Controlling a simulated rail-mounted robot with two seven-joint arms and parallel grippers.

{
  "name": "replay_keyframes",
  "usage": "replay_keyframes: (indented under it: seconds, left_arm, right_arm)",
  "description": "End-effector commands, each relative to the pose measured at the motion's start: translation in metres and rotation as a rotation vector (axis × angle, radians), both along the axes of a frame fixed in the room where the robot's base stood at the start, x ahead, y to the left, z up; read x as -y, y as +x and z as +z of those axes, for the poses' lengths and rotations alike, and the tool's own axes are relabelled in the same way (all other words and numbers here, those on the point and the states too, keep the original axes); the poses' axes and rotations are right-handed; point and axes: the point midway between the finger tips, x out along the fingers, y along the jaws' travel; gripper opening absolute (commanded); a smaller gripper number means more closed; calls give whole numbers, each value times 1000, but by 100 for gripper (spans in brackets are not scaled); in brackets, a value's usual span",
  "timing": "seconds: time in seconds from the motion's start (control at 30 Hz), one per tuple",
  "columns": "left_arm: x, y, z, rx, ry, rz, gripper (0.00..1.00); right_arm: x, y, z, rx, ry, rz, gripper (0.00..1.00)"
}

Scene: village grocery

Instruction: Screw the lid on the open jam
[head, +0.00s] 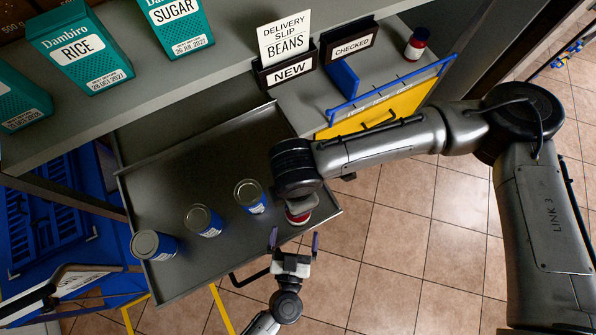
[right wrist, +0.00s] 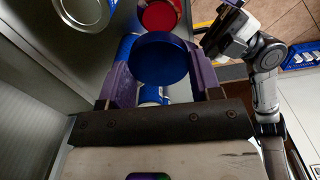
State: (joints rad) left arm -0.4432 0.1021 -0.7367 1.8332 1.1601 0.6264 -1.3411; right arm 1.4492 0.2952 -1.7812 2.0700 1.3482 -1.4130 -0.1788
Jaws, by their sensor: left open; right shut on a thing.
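A jar with red contents (head: 299,215) and a pale label stands at the right end of the grey tray, partly hidden by my right arm. Its round red top also shows at the top of the right wrist view (right wrist: 160,15). My right gripper (right wrist: 160,78) is shut on a round blue lid (right wrist: 158,60), which sits between its purple fingers, apart from the red top in the picture. In the head view the right fingers are hidden behind the wrist. My left gripper (head: 294,243) is open and empty, with its fingers just in front of the jar.
Three blue-labelled tins (head: 153,245) stand in a row on the tray (head: 190,160). A shelf with teal boxes (head: 80,50) and slip holders (head: 285,70) lies behind. Another red jar (head: 417,43) stands at the back right. Tiled floor is open on the right.

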Motion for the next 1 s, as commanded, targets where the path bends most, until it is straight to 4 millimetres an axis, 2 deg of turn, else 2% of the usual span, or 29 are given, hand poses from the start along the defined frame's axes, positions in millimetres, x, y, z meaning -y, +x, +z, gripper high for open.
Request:
replay_keyframes:
  seconds: [0.2, 0.4, 0.63, 1.0]
  left_arm:
    - [5, 35, 1, 2, 1, 1, 100]
    - [7, 57, 0, 0, 1, 0, 100]
    - [9, 68, 0, 0, 0, 1, 100]
    - [9, 69, 0, 0, 0, 0, 98]
  right_arm:
    - [0, 0, 0, 0, 0, 0, 37]
    - [0, 0, 0, 0, 0, 0, 37]
    - [0, 0, 0, 0, 0, 0, 37]
    - [0, 0, 0, 0, 0, 0, 37]
